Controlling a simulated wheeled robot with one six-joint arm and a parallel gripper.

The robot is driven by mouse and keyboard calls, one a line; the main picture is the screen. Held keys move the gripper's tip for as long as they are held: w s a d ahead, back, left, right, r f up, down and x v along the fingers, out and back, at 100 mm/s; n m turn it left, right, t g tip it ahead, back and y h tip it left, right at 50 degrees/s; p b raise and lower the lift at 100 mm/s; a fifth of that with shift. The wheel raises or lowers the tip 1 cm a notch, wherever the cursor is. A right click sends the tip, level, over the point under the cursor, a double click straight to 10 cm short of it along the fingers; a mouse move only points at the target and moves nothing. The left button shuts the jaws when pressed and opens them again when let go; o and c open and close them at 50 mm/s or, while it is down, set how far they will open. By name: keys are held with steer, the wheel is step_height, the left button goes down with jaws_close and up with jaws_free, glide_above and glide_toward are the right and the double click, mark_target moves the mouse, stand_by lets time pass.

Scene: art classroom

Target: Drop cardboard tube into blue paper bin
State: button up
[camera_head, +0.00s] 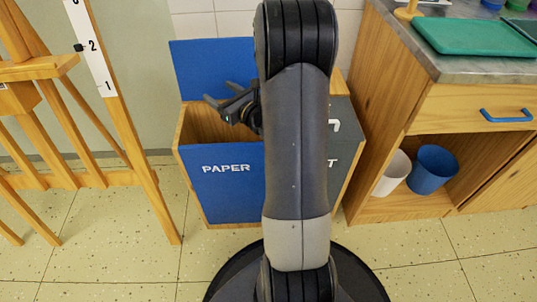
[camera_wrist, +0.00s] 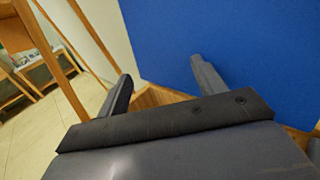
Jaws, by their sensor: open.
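The blue paper bin (camera_head: 225,192) stands on the floor left of my arm, with "PAPER" on its blue front. Its top is open and a blue panel (camera_head: 210,65) stands upright behind the opening. My gripper (camera_head: 219,92) is over the opening, with its fingers apart and pointing left. In the wrist view my gripper (camera_wrist: 158,75) has nothing between its fingers, and a large blue surface (camera_wrist: 250,50) fills the right side. I see no cardboard tube in either view; the depth of the bin is hidden.
A grey bin (camera_head: 345,143) adjoins the blue one, partly hidden by my arm. A wooden easel (camera_head: 120,120) stands at left. At right is a wooden counter (camera_head: 455,110) with a white cup (camera_head: 393,174) and a blue cup (camera_head: 432,170) on its lower shelf.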

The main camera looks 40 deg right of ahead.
steer(key=s+d+p, duration=0.1)
steer(key=s+p, duration=0.1)
steer(key=s, duration=0.8)
steer(key=shift+s+d, duration=0.3)
steer(key=shift+d, duration=0.05)
steer(key=shift+w, duration=0.1)
steer(key=w+a+b, duration=0.2)
steer(key=w, duration=0.9)
steer(key=shift+s+d+r+p, duration=0.1)
steer(key=shift+s+r+p, duration=0.05)
steer(key=shift+r+p, duration=1)
steer(key=shift+s+d+r+p, duration=0.1)
steer(key=shift+r+p, duration=0.6)
steer(key=shift+r, duration=0.75)
steer(key=shift+f, duration=0.1)
